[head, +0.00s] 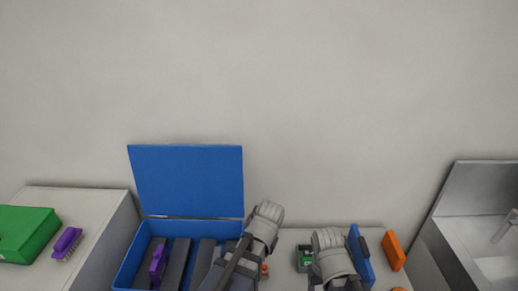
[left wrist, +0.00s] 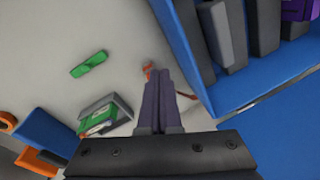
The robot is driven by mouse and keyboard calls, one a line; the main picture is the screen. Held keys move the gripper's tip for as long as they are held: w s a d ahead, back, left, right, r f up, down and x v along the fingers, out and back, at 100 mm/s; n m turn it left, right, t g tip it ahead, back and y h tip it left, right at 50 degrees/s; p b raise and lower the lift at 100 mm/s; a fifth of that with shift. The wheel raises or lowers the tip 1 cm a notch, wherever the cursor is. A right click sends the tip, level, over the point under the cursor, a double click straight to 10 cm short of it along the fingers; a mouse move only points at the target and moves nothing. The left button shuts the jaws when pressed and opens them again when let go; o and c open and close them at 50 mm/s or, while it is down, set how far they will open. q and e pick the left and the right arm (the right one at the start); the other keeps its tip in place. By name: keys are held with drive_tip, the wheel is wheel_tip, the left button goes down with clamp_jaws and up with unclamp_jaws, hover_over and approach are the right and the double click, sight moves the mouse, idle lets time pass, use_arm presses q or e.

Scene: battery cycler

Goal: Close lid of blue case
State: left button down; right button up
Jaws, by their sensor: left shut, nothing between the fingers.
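The blue case (head: 127,268) stands left of centre on the counter, with its lid (head: 188,180) standing open and upright at the back. Dark blocks (head: 176,262) and a purple item (head: 158,262) are inside. My left gripper (left wrist: 158,78) is shut and empty, just beside the case's right side; the lid also shows at lower right in the left wrist view (left wrist: 290,130). In the head view, my left arm covers the case's front right corner and hides the left fingers. My right wrist is further right; its fingers are hidden.
A green box (head: 28,232) and a purple brush (head: 67,242) sit on the left counter. A small grey and green device (head: 304,258), a blue panel (head: 359,255) and an orange item (head: 393,252) are near my right arm. A sink (head: 490,235) is at the far right.

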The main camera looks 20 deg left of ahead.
use_arm(q)
drive_tip(key=w+a+r+y, duration=0.2)
drive_tip(key=w+a, duration=0.3)
drive_tip(key=m+t+y, duration=0.4)
drive_tip(key=t+y, duration=0.3)
drive_tip(key=y, duration=0.4)
approach(248, 150)
drive_tip(key=a, duration=0.2)
drive_tip(key=w+a, duration=0.1)
drive_tip(key=a, duration=0.2)
drive_tip(key=w+a, duration=0.1)
drive_tip(key=a, duration=0.2)
drive_tip(key=shift+r, duration=0.35)
drive_tip(key=s, duration=0.2)
drive_tip(key=s+d, duration=0.1)
drive_tip(key=s, duration=0.1)
drive_tip(key=shift+d+r, duration=0.1)
drive_tip(key=shift+r, duration=0.2)
drive_tip(key=shift+s, duration=0.15)
